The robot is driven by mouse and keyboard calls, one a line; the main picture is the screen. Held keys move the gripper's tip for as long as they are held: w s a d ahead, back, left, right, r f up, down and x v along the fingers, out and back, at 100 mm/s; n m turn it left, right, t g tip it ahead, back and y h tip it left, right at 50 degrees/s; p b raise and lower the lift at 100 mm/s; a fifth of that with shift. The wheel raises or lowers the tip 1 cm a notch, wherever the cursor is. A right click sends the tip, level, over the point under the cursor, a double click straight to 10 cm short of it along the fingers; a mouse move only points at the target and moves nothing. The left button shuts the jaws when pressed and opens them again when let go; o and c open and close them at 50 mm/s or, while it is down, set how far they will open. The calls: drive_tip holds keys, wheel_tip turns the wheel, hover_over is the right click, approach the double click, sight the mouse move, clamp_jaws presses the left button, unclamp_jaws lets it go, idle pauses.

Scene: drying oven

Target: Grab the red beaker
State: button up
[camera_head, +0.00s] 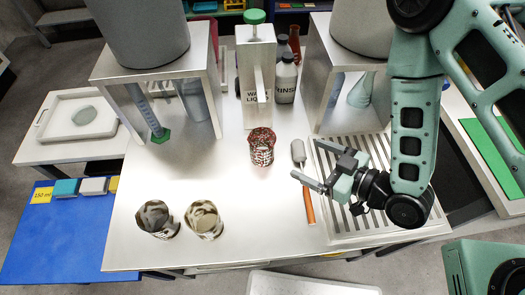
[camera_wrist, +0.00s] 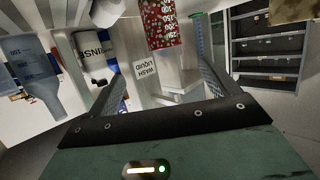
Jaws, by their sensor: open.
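The red beaker (camera_head: 261,147), with white markings, stands upright on the white table in front of the wash liquid bottle. It also shows in the wrist view (camera_wrist: 163,24), at the top centre, cut off by the frame edge. My gripper (camera_head: 301,181) is to the right of and nearer than the beaker, low over the table by the drain rack. In the wrist view my gripper (camera_wrist: 160,85) has its two fingers spread apart with nothing between them. The beaker lies beyond the fingertips, not touching them.
Two patterned beakers (camera_head: 204,220) stand at the table's front left. The wash liquid bottle (camera_head: 257,85) and rinse bottle (camera_head: 286,82) stand behind the red beaker. A brush (camera_head: 298,152) with an orange handle lies beside my gripper. Metal stands rise on both sides. The table's left middle is clear.

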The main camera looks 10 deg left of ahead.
sight(275, 143)
drive_tip(key=b+x, duration=0.7)
drive_tip(key=b, duration=0.4)
drive_tip(key=shift+a+f, duration=0.15)
drive_tip(key=shift+f, duration=0.15)
drive_tip(key=x, duration=0.3)
drive_tip(key=p+x, duration=0.1)
drive_tip(key=shift+w+a+r, duration=0.2)
drive_tip(key=shift+r, duration=0.05)
drive_tip(key=shift+s+a+x, duration=0.1)
drive_tip(key=shift+s+x, duration=0.1)
drive_tip(key=shift+x, duration=1.15)
drive_tip(key=shift+s+a+x, duration=0.1)
drive_tip(key=shift+s+x, duration=0.05)
drive_tip(key=shift+x, duration=1.2)
drive_tip(key=shift+c, duration=0.4)
drive_tip(key=c, duration=1)
